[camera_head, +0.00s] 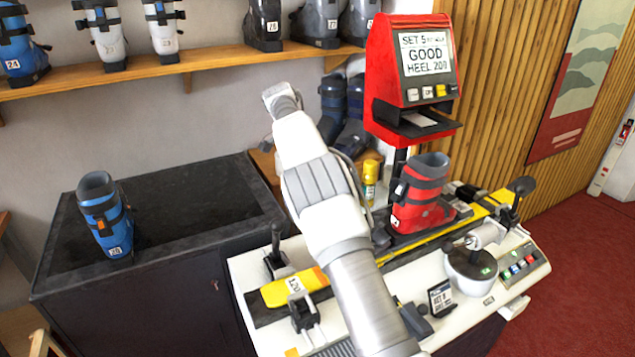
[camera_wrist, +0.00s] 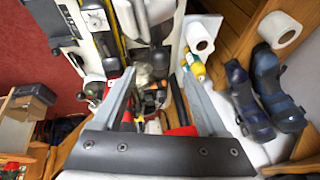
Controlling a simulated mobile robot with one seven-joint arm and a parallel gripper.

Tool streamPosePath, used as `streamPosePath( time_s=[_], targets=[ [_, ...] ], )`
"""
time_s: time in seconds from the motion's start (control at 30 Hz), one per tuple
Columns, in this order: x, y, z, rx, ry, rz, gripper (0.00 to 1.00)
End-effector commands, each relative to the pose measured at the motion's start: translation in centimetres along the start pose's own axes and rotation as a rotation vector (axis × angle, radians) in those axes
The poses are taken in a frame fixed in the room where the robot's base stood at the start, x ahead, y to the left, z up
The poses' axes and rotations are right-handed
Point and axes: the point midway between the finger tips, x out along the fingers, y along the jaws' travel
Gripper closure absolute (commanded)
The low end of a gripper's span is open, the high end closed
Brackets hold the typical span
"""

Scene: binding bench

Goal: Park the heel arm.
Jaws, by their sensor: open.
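No part is clearly marked as the heel arm. A black-handled lever (camera_head: 275,240) stands at the bench's left end, and a black-knobbed lever (camera_head: 521,188) at the right end. A dark part behind the boot's heel is mostly hidden by my arm. My gripper (camera_wrist: 158,76) shows in the wrist view with its two grey fingers apart and nothing clearly held, above cluttered bench parts. Its fingers cannot be made out in the head view.
A red display unit (camera_head: 410,75) reads "GOOD HEEL 200" above the bench. A blue boot (camera_head: 104,215) stands on the dark cabinet (camera_head: 190,200), otherwise clear. Dark blue boots (camera_wrist: 245,100) and a white roll (camera_wrist: 201,40) show in the wrist view.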

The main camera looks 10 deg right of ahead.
Motion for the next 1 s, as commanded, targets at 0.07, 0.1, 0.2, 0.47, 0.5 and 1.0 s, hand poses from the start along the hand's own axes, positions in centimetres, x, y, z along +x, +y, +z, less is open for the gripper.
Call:
streamPosePath(
  time_s=[0.07,0.1,0.2,0.47,0.5,1.0],
  targets=[
    [-1.9,-0.1,0.1,-0.001,0.000,-0.004,0.24],
    [-2.6,-0.1,0.1,-0.001,0.000,-0.004,0.24],
    [-4.2,-0.1,0.0,0.000,0.000,-0.004,0.24],
    [-5.7,-0.1,0.1,0.000,-0.001,-0.002,0.24],
    [-5.7,-0.1,0.1,0.000,-0.001,-0.002,0.24],
    [-2.0,0.7,-4.5,0.077,-0.002,-0.039,0.84]
  ],
)
